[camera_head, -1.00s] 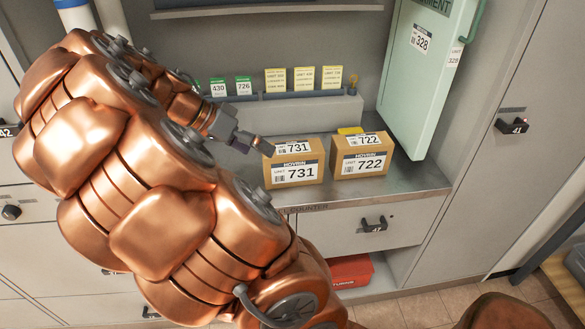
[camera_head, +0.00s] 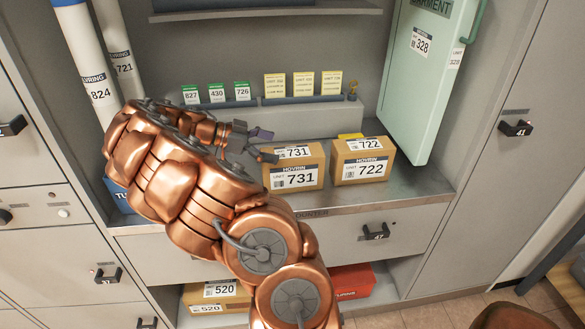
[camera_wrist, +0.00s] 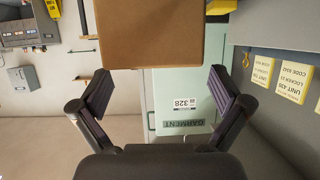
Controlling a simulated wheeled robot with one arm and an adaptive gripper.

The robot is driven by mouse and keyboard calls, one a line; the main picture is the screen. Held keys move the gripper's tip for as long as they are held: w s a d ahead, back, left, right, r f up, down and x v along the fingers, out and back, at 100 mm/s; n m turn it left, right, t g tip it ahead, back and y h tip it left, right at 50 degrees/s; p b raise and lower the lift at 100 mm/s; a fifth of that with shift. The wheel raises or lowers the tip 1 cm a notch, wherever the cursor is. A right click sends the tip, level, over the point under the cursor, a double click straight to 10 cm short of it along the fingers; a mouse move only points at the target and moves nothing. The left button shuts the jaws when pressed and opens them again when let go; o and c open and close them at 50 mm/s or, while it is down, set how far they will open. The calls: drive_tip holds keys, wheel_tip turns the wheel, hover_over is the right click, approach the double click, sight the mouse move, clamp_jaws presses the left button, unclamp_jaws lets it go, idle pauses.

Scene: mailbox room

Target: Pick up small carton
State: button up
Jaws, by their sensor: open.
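Two small brown cartons stand side by side on the grey counter: carton 731 (camera_head: 294,166) on the left and carton 722 (camera_head: 362,160) on the right. Both have white number labels. My gripper (camera_head: 266,146) is open and empty at the left of carton 731, near its upper left edge, fingers pointing right. In the wrist view a plain brown carton face (camera_wrist: 150,32), apparently 731, lies ahead of the open fingers (camera_wrist: 158,86) and a little beyond their tips. I cannot tell from the head view whether a finger touches it.
A tall green garment box (camera_head: 424,85) stands behind and right of the cartons. A ledge with green and yellow cards (camera_head: 302,84) runs behind. White tubes (camera_head: 88,60) stand at left. Carton 520 (camera_head: 215,296) and a red box (camera_head: 352,281) sit on the shelf below.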

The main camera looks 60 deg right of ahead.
sight(290, 152)
drive_tip(key=shift+p+x, duration=0.8)
drive_tip(key=shift+x, duration=2.1)
drive_tip(key=shift+s+a, duration=0.1)
drive_tip(key=shift+a, duration=0.05)
drive_tip(key=c, duration=1.9)
drive_tip(key=shift+o, duration=0.2)
